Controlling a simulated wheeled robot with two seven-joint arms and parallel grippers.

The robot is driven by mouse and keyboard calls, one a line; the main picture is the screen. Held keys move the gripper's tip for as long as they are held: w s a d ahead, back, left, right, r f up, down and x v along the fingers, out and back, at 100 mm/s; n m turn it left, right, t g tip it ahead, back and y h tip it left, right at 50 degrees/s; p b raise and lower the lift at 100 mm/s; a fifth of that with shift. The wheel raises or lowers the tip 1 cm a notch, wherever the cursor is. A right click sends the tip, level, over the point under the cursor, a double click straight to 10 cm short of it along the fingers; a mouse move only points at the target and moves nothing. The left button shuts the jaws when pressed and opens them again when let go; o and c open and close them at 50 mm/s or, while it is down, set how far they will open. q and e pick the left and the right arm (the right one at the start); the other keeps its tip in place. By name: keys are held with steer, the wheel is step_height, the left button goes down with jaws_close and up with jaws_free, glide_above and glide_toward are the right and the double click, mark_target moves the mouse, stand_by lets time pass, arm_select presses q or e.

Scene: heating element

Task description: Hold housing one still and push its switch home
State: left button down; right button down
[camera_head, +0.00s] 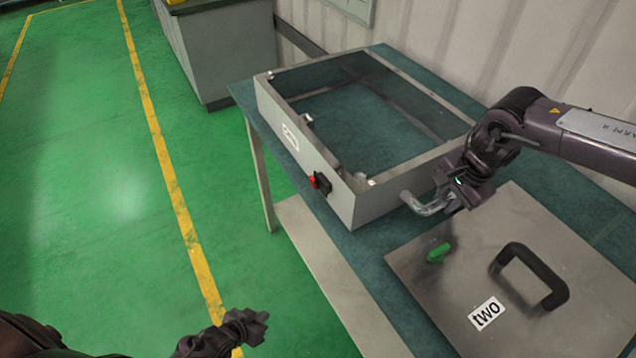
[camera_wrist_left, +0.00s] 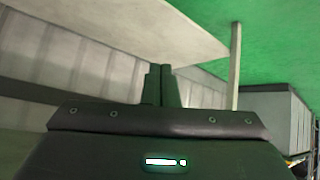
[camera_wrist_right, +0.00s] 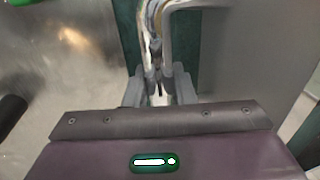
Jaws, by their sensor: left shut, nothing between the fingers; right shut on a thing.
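Housing one (camera_head: 342,202), a grey open rectangular frame with a white label, lies on the teal tabletop. Its switch (camera_head: 320,183), black and red, sits on the outside of the left-facing wall, near the front corner. My right gripper (camera_head: 447,196) is shut on a shiny bent metal handle (camera_head: 422,207) at the housing's right-hand side; the handle also shows in the right wrist view (camera_wrist_right: 154,25). My left gripper (camera_head: 258,320) is shut and empty, low over the floor at the bottom, well away from the switch. Its closed fingers show in the left wrist view (camera_wrist_left: 160,85).
A flat metal panel (camera_head: 590,270) labelled two, with a black handle (camera_head: 540,271) and a green knob (camera_head: 438,253), lies at front right. The table (camera_head: 374,262) has a lower pale shelf (camera_head: 325,275). Green floor (camera_head: 80,200) to the left is clear. A grey cabinet (camera_head: 225,55) stands behind.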

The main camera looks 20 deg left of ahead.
arm_select(q)
steer(key=w+r+m+t+h, duration=0.1)
steer(key=w+r+t+h, duration=0.15)
steer(key=w+r, duration=0.7)
steer(key=m+t+h, duration=0.2)
steer(key=m+h, duration=0.4)
steer(key=h, duration=0.1)
glide_toward(324, 190)
arm_select(e)
steer(key=shift+r, duration=0.1)
arm_select(q)
steer(key=shift+x, duration=3.2)
steer(key=shift+w+f, duration=0.1)
steer(key=shift+w, duration=0.15)
